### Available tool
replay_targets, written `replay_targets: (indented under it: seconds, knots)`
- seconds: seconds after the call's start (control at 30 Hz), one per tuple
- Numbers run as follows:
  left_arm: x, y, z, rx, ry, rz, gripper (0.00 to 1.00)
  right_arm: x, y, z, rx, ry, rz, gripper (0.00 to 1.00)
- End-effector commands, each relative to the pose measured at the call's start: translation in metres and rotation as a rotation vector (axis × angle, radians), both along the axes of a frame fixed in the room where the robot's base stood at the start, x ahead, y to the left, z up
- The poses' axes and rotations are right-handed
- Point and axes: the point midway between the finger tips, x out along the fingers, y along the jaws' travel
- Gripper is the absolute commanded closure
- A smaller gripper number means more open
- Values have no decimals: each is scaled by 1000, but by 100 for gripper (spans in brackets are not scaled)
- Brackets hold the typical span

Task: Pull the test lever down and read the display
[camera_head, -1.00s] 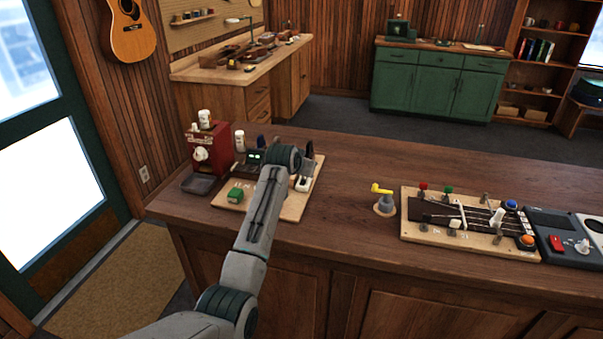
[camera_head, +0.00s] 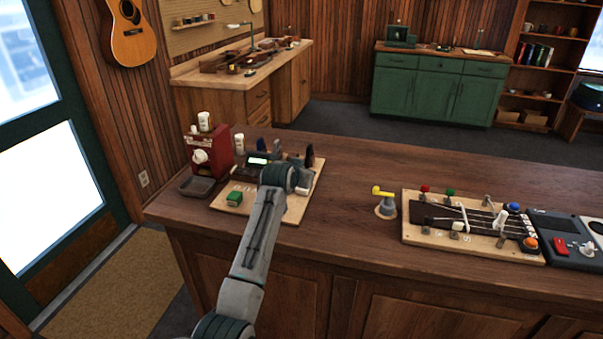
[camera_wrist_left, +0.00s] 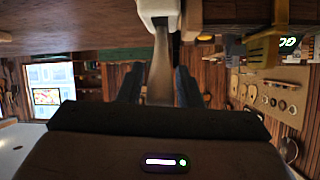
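The test board (camera_head: 222,203) lies at the left end of the counter, with a small display (camera_head: 257,161) showing a pale lit area, too small to read. In the left wrist view, which looks upside down, green characters (camera_wrist_left: 288,42) glow at the upper right. My left gripper (camera_wrist_left: 158,88) is open, its two dark fingers on either side of a grey stem, which I take for the test lever (camera_wrist_left: 160,65), with a white part at its end. Narrow gaps seem to show beside the stem. In the head view my wrist hides much of the lever. My right gripper is not in view.
To the right are a yellow-topped post (camera_head: 384,202) and a fretboard jig (camera_head: 415,236). The counter (camera_head: 345,175) between is clear.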

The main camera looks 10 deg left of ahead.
Motion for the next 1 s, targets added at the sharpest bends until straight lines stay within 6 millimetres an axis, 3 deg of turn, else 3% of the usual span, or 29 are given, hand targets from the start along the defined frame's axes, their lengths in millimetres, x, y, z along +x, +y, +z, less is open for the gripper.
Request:
replay_targets:
  seconds: [0.47,1.0]
  knots:
    - [-7,0,1,-1,3,0,58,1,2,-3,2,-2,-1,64]
    - [-81,7,40,0,0,0,58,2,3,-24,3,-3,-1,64]
